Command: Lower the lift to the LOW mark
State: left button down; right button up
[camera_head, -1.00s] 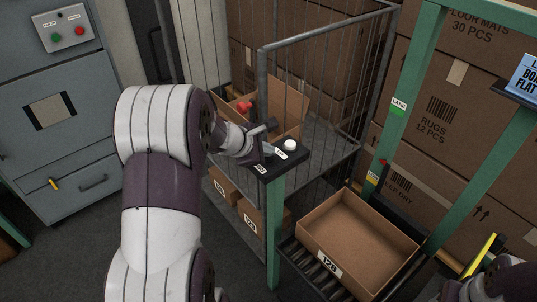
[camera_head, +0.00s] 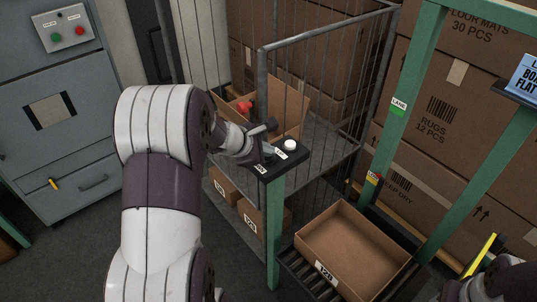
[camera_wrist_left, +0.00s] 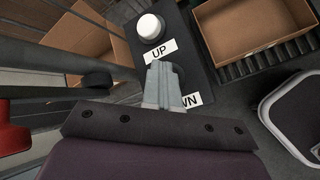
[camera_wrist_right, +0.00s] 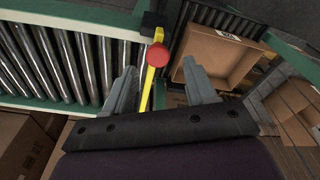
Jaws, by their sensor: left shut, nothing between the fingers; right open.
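The lift is a roller platform (camera_head: 297,268) carrying an open cardboard box (camera_head: 355,250) with a 120 label; the box also shows in the right wrist view (camera_wrist_right: 222,58). A small red pointer (camera_head: 375,174) overlaps the upper part of the yellow mark label (camera_head: 372,180) on the back post; its lettering is too small to read surely. The black button box (camera_head: 285,160) has a white UP button (camera_wrist_left: 150,27). My left gripper (camera_wrist_left: 162,70) is shut and empty, its tips over the button beside the DOWN label (camera_wrist_left: 191,100), mostly hiding it. My right gripper (camera_wrist_right: 157,78) is open.
A yellow bar with a red knob (camera_wrist_right: 158,55) stands beyond my right fingers. A wire cage cart (camera_head: 320,80) with boxes stands behind the button box. Green posts (camera_head: 415,60) frame the lift. A grey cabinet (camera_head: 60,110) stands at left.

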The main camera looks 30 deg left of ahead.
jog(key=shift+r, duration=0.1)
dwell(0.6)
pick_arm(q)
jog(key=shift+r+p, duration=0.75)
jog(key=shift+r, duration=0.25)
pick_arm(e)
jog(key=shift+r, duration=0.7)
pick_arm(q)
notch_tip(320, 180, up, 5)
jog(key=p, duration=0.4)
pick_arm(e)
notch_tip(320, 180, up, 4)
jog(key=shift+r, duration=0.1)
